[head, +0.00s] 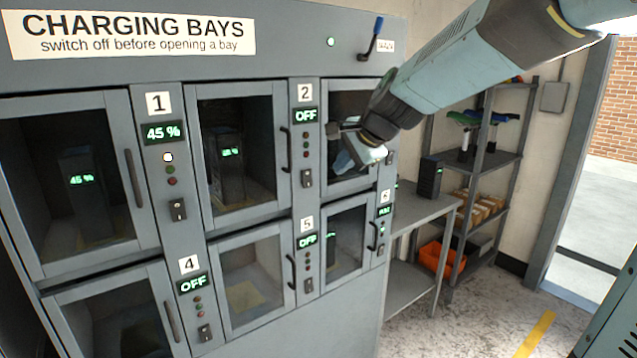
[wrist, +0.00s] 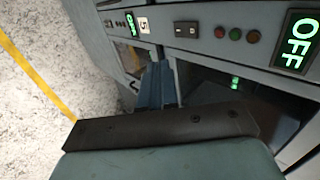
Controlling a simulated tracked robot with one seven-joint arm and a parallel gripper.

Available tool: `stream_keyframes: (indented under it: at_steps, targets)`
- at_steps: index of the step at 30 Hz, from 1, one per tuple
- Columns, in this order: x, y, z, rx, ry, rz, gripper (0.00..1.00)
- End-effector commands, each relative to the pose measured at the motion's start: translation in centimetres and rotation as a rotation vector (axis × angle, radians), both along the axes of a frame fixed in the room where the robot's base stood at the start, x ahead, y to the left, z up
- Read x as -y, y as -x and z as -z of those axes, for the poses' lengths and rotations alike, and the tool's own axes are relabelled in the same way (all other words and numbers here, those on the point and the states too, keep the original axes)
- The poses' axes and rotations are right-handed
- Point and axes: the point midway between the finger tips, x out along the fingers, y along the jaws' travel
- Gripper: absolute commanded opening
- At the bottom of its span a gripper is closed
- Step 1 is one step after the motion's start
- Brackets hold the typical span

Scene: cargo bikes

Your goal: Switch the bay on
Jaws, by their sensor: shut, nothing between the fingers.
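The grey charging cabinet (head: 290,60) fills the left of the head view. Bay 2's display (head: 305,115) reads OFF, with small lights and a rocker switch (head: 307,178) below it. In the wrist view an OFF display (wrist: 298,42), dim lights and a rocker switch (wrist: 186,30) line one panel. A battery stands behind bay 2's closed glass door (head: 240,150). My gripper (head: 344,163) is shut and empty, in front of the door right of bay 2's panel. Its blue fingers (wrist: 158,80) show in the wrist view below that switch, apparently apart from it. My arm hides part of bay 3.
Bay 1 (head: 163,132) shows 45 %; bays 4 (head: 193,283) and 5 (head: 307,241) show OFF. A blue-handled lever (head: 373,40) sits at the cabinet's top. A side table (head: 420,207) and shelving (head: 490,165) stand right. The floor by the doorway is clear.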

Motion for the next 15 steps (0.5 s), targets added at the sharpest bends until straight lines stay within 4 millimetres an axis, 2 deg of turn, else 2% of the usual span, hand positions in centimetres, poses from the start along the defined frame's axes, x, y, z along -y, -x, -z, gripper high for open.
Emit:
stream_keyframes:
  at_steps: [11,15]
  targets:
    - [-0.11,-0.15,0.06,-0.002,-0.005,0.004,0.00]
    - [-0.43,-0.58,0.67,-0.004,-0.005,0.002,0.00]
